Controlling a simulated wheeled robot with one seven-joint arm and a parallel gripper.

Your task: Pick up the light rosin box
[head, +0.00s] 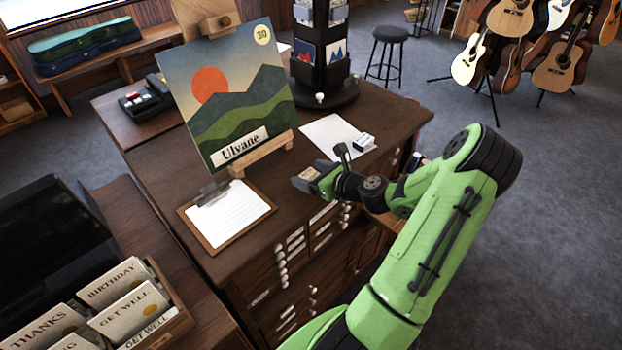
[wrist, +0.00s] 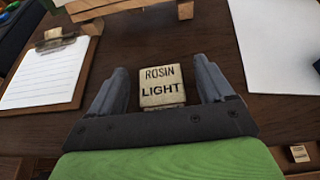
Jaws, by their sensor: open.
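The light rosin box (wrist: 161,86) is a small cream box with dark letters reading "ROSIN LIGHT". In the wrist view it lies on the dark wooden cabinet top, between the two fingers of my gripper (wrist: 160,88). The fingers are open, with a gap visible on each side of the box.
A clipboard (head: 268,207) lies left of my gripper. An easel holds a landscape picture (head: 235,95) behind it. A white sheet (head: 322,131) with a small blue-and-white box (head: 364,141) lies to the right. A dark display tower (head: 322,90) stands at the back.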

